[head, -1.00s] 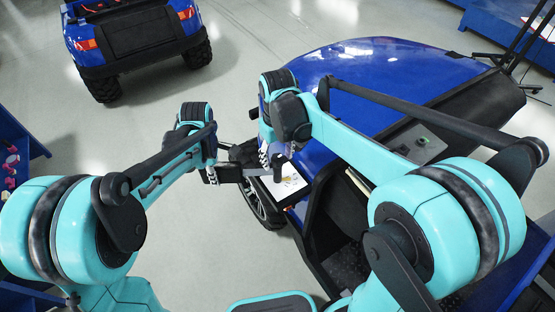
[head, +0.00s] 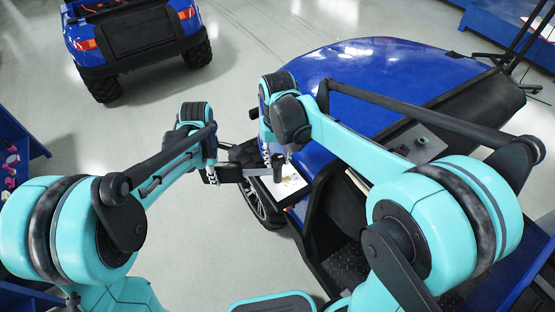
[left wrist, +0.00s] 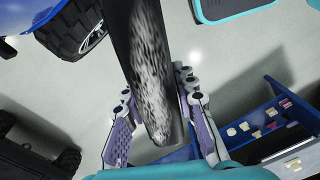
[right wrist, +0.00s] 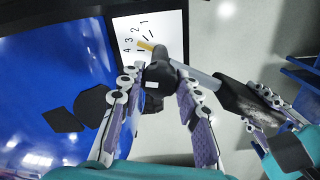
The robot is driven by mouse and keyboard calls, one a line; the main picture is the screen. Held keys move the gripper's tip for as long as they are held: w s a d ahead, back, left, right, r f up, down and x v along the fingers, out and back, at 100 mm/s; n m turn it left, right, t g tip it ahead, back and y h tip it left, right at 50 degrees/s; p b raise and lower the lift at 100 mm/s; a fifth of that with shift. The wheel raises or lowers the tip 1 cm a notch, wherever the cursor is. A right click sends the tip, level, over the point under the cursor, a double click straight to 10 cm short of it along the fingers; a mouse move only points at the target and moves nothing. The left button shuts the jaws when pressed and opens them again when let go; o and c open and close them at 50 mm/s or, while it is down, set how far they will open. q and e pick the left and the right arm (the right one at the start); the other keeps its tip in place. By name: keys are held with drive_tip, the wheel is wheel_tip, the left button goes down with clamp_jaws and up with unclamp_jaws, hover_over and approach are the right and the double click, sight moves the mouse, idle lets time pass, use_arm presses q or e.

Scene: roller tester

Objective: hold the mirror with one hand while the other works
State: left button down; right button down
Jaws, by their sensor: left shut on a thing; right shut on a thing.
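The mirror is a long black piece with a speckled grey face (left wrist: 152,75) in the left wrist view. My left gripper (left wrist: 155,90) is shut on it, one finger on each side. In the head view my left gripper (head: 214,174) is beside the vehicle's front side. In the right wrist view the mirror's black body (right wrist: 242,102) joins a grey stem (right wrist: 198,76). My right gripper (right wrist: 158,105) is shut on a dark knob-like piece (right wrist: 157,78) at the stem's inner end. In the head view my right gripper (head: 276,160) largely hides that piece.
A white panel with numbers (right wrist: 150,38) lies by the blue vehicle body (head: 350,75); it also shows in the head view (head: 289,185). A second blue vehicle (head: 135,35) stands at the back left. Blue shelving (head: 15,150) is at the left edge. Grey floor between is clear.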

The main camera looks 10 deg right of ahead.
drive_tip(key=m, duration=0.4)
drive_tip(key=shift+m, duration=1.2)
drive_tip(key=m, duration=0.5)
drive_tip(key=shift+m, duration=0.3)
drive_tip(key=m, duration=0.5)
drive_tip(key=shift+m, duration=1.7)
